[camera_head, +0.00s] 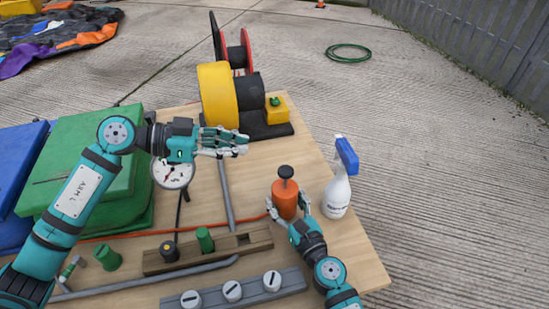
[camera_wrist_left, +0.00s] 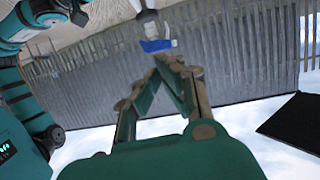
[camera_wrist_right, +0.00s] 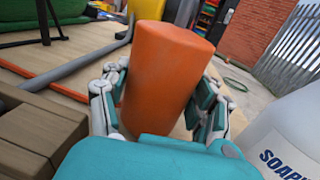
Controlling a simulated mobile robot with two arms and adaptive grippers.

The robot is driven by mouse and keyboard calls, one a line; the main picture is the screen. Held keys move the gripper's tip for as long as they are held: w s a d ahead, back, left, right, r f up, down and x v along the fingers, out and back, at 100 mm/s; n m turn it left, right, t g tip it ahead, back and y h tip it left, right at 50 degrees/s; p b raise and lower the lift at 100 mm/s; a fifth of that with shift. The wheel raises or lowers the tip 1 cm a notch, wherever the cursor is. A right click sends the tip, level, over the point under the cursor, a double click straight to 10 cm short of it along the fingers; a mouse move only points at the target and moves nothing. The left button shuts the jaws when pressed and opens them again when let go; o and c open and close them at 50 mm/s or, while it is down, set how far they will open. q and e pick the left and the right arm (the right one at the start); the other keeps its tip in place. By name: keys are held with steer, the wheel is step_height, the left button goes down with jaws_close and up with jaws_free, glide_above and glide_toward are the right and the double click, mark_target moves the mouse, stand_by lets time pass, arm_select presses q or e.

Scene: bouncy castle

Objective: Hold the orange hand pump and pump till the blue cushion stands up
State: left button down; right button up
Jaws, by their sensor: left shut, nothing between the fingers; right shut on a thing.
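The orange hand pump (camera_head: 285,200) stands upright near the table's right side, its black knob (camera_head: 286,172) raised on a short rod. My right gripper (camera_head: 287,206) is shut around the pump body, which also fills the middle of the right wrist view (camera_wrist_right: 165,80). The knob is out of that view. My left gripper (camera_head: 244,145) is shut and empty, held above the table to the upper left of the pump; its fingertips meet in the left wrist view (camera_wrist_left: 175,65). The blue cushion (camera_head: 22,165) shows at the left edge, partly cut off and behind my left arm.
A spray bottle (camera_head: 338,190) stands just right of the pump. A green cushion (camera_head: 85,160) lies left, beside a dial gauge (camera_head: 172,174). A yellow-and-black blower (camera_head: 220,95) stands behind. A wooden block (camera_head: 210,252) and a grey strip with white knobs (camera_head: 232,291) lie in front.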

arm_select(q)
steer(key=shift+s+a+r+n+t, duration=0.25)
steer(key=shift+a+n+t, duration=0.05)
steer(key=shift+a+t, duration=0.1)
steer(key=shift+s+a+r+n+t, duration=0.2)
steer(key=shift+a+r+n+t, duration=0.1)
steer(key=shift+a+t, duration=0.1)
steer(key=shift+d+f+h, duration=0.1)
steer(key=shift+h, duration=0.2)
glide_above(285, 183)
steer(key=a, duration=0.2)
step_height(285, 183, down, 2)
steer(key=shift+w+a+f, duration=0.1)
steer(key=shift+w+f, duration=0.05)
steer(key=shift+f, duration=0.9)
steer(key=shift+w+a+f, duration=0.1)
steer(key=shift+w+f, duration=0.05)
steer(key=shift+f, duration=0.9)
steer(key=shift+f, duration=2.15)
